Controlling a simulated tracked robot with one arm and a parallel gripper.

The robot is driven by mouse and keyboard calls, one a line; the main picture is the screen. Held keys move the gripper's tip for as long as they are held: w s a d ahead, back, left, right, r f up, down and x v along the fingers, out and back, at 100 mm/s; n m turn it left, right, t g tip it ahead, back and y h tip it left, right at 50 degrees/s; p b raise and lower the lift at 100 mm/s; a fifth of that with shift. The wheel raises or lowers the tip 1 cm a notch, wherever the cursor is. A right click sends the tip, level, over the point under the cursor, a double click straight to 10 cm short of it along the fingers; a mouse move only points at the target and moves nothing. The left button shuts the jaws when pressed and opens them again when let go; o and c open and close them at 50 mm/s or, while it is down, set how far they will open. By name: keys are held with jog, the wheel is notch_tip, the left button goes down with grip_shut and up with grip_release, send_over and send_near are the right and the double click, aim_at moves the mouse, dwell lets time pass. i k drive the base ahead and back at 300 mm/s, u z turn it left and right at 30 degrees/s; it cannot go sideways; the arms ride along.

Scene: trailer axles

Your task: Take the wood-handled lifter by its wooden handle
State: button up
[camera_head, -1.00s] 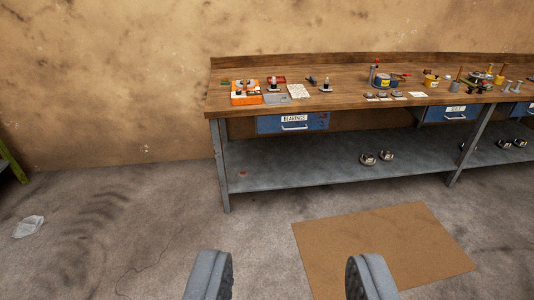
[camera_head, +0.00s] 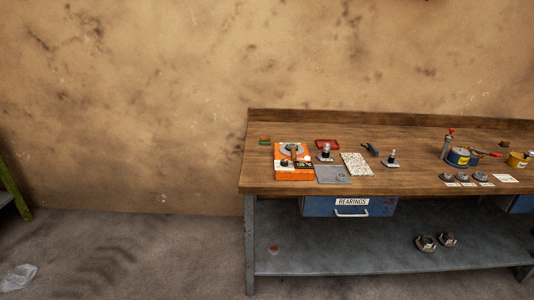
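I cannot make out the wood-handled lifter for certain in the current view. The workbench (camera_head: 400,182) with a wooden top stands at the right, and several small items lie on it. A small dark tool (camera_head: 370,148) lies near the middle of the visible top, but its handle is too small to tell. The right end of the bench is cut off by the picture edge. My gripper is out of the picture.
A blue drawer labelled BEARINGS (camera_head: 350,206) hangs below. Metal parts sit on the grey lower shelf (camera_head: 350,261). The floor at left is mostly clear.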

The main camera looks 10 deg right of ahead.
aim_at(293, 150)
jog(key=z, duration=0.05)
jog(key=i, duration=1.25)
jog(key=z, duration=0.65)
jog(key=i, duration=1.6)
jog(key=z, duration=0.55)
